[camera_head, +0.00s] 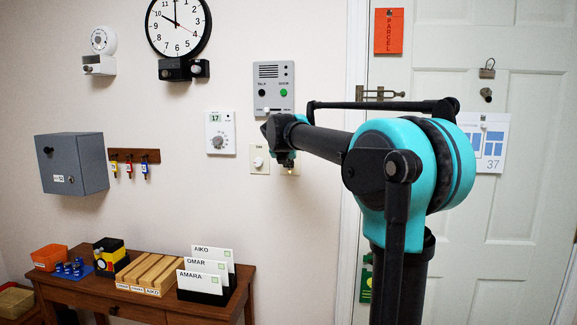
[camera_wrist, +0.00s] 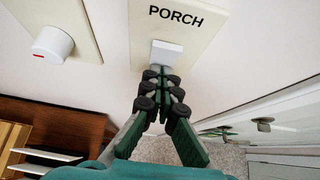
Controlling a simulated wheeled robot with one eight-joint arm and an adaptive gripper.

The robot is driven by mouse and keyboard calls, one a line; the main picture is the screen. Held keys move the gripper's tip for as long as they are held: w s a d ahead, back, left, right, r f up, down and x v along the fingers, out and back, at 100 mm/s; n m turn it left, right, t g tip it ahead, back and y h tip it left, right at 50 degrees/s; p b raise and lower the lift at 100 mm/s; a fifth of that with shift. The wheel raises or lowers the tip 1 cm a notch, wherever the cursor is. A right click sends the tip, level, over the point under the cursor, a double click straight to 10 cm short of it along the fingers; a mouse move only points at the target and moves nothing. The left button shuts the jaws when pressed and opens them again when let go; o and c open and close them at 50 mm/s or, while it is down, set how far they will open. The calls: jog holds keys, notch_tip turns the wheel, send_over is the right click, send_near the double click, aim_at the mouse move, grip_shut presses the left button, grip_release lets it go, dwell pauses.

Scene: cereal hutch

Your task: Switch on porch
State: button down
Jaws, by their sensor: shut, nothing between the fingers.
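The porch switch shows in the wrist view as a white rocker (camera_wrist: 166,53) on a cream plate (camera_wrist: 150,30) labelled PORCH. My gripper (camera_wrist: 158,78) is shut and empty, its fingertips at the lower edge of the rocker; I cannot tell whether they touch it. The fingertips hide part of the plate below the rocker. In the head view my gripper (camera_head: 287,163) is in front of the wall below the intercom and covers most of the porch plate (camera_head: 291,169). Which way the rocker is tipped is not clear.
A white dimmer knob (camera_head: 258,162) on its own plate is just left of the porch plate. A thermostat (camera_head: 220,133) and a grey intercom panel (camera_head: 273,88) are close by. The door (camera_head: 480,230) stands to the right; a wooden console table (camera_head: 180,306) with card holders is below left.

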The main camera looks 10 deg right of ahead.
jog(key=shift+r, duration=0.15)
jog(key=shift+r, duration=0.75)
